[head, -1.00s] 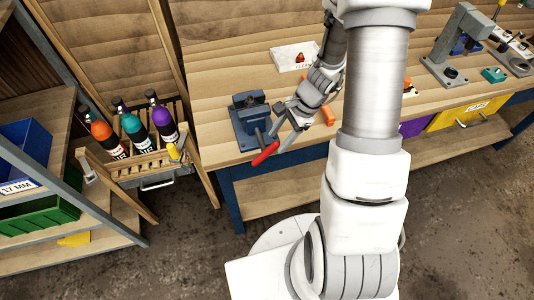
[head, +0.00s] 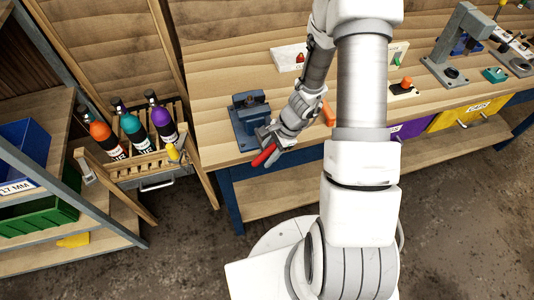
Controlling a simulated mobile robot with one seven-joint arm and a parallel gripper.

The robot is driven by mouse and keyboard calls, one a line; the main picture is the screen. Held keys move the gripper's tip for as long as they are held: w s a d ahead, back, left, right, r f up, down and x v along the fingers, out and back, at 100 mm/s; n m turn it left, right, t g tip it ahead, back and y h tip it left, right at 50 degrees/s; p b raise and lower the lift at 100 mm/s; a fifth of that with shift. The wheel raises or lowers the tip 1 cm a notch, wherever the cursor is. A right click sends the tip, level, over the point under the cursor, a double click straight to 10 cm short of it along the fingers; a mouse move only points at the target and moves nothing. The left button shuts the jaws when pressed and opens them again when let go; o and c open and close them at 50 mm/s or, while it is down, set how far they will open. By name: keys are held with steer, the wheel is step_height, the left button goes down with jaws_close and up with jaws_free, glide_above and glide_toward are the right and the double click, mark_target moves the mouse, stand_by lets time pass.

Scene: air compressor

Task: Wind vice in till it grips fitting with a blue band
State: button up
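The blue vice (head: 248,116) is mounted at the front left of the wooden bench. Its red handle (head: 263,156) sticks out over the bench's front edge. My gripper (head: 267,141) is low at the front of the vice, right by the handle and overlapping it in the picture. Whether its fingers are open or closed on the handle is too small to tell. Part of the handle is hidden behind the gripper. I cannot make out a fitting with a blue band between the jaws.
A white tray (head: 290,57) lies on the bench behind my arm. An orange item (head: 328,112) is just right of my wrist. A bottle rack (head: 146,165) stands left of the bench. A drill-press-like stand (head: 457,45) is at the right.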

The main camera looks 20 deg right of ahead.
jaws_close()
steer(key=shift+f, duration=0.1)
steer(key=shift+f+y+b, duration=0.15)
steer(key=shift+y+b, duration=0.25)
steer(key=shift+b, duration=0.7)
steer(key=shift+a+r+y+b, duration=0.1)
steer(key=shift+r+y+b, duration=0.1)
steer(key=shift+y+b, duration=0.25)
steer(key=shift+o, duration=1.6)
jaws_free()
steer(key=shift+r, duration=0.1)
steer(key=v, duration=1.7)
steer(key=shift+r+p, duration=0.2)
steer(key=shift+p, duration=0.1)
